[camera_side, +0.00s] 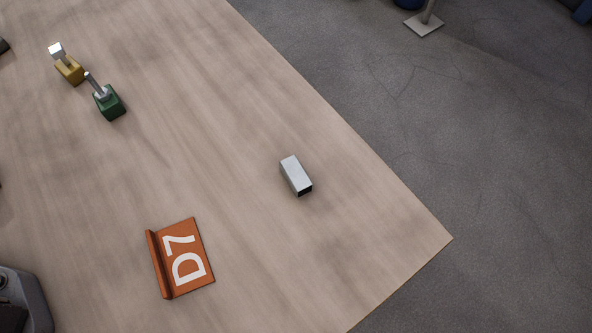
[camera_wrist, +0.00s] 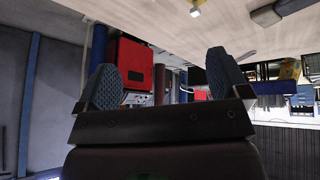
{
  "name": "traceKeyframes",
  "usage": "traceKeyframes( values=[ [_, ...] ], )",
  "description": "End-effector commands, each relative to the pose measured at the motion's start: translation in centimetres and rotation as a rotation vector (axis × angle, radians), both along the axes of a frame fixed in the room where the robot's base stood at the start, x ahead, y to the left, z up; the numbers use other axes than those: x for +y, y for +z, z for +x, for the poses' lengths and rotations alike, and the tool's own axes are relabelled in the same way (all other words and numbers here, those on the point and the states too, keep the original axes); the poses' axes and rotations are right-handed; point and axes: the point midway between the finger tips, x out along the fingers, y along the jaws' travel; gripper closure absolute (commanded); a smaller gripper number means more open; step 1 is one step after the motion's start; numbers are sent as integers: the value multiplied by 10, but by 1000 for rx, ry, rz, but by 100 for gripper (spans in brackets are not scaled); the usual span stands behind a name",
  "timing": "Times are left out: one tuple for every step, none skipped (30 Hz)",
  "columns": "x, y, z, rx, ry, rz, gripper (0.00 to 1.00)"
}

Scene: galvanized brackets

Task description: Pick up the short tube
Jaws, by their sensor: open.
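The short tube (camera_side: 296,175) is a silver-grey square metal tube lying on the wooden table, right of centre in the side view. Its dark open end faces the lower right. My gripper (camera_wrist: 165,78) shows in the wrist view, with two blue textured fingers spread wide and nothing between them. The gripper is not seen near the tube in the side view. A small pale object (camera_wrist: 195,11) is on the table surface at the top of the wrist view; I cannot tell whether it is the tube.
An orange angled plate marked D7 (camera_side: 186,259) lies lower left of the tube. A green block (camera_side: 110,104) and a yellow block (camera_side: 70,71), each with a metal piece, stand upper left. The table (camera_side: 370,230) is clear around the tube; its edge is to the right.

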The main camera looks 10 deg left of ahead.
Motion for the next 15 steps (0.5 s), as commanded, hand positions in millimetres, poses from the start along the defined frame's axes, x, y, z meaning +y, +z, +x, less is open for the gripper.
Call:
traceKeyframes(
  values=[
    [-13,-18,15,12,26,-39,6],
    [-20,-26,23,10,43,-68,6],
    [-31,-38,32,9,66,-109,6],
    [-40,-47,38,10,85,-143,6],
    [-49,-57,44,13,103,-180,6],
    [-61,-70,51,19,129,-232,6],
    [-71,-80,55,26,148,-274,6],
    [-80,-90,59,34,170,-317,6],
    [-94,-103,62,46,198,-378,6],
    [-104,-113,64,59,220,-425,6],
    [-114,-123,65,73,245,-473,6],
    [-129,-136,66,95,281,-541,6],
    [-139,-145,66,114,309,-594,6],
    [-150,-155,65,135,340,-647,6],
    [-164,-166,63,166,382,-720,6]
  ],
)
